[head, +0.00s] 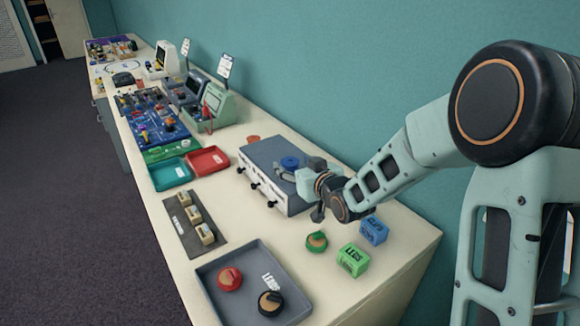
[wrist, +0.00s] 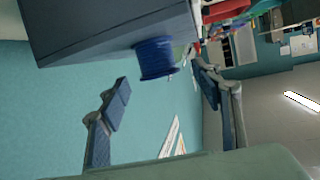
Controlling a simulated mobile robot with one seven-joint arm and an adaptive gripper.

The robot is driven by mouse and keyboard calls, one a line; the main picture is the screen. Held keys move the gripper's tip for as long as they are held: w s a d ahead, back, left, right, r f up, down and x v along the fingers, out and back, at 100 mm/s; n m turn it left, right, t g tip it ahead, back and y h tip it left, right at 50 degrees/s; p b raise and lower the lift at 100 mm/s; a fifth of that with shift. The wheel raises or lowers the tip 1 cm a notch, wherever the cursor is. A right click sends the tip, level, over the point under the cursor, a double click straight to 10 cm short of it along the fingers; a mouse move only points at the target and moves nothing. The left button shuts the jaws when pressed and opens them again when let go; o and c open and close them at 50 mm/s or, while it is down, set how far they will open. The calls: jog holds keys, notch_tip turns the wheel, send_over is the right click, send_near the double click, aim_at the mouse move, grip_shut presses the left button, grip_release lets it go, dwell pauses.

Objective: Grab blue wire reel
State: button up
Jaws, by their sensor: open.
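The blue wire reel (head: 289,163) sits on top of the grey box with black-knobbed drawers (head: 262,152) on the long table. In the wrist view the reel (wrist: 157,60) stands on the box's top face, which appears tilted by the camera angle. My gripper (wrist: 164,82) is open, with its two fingers spread wide on either side of the reel's direction. The reel is ahead of the fingers, and nothing is held. In the head view my wrist is just right of the reel and partly hides the gripper.
Green (head: 316,241), red (head: 229,279) and black (head: 270,302) reels are nearby, the last two in a grey tray (head: 222,262). Green (head: 352,261) and blue (head: 373,231) labelled boxes stand at right. A red tray (head: 207,161) lies left of the drawer box. The wall is close behind.

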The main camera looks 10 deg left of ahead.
jog(key=shift+w+a+f, duration=0.15)
jog(key=shift+w+a, duration=0.1)
jog(key=shift+w, duration=0.1)
jog(key=c, duration=1.2)
jog(key=shift+c, duration=0.4)
jog(key=shift+r, duration=0.2)
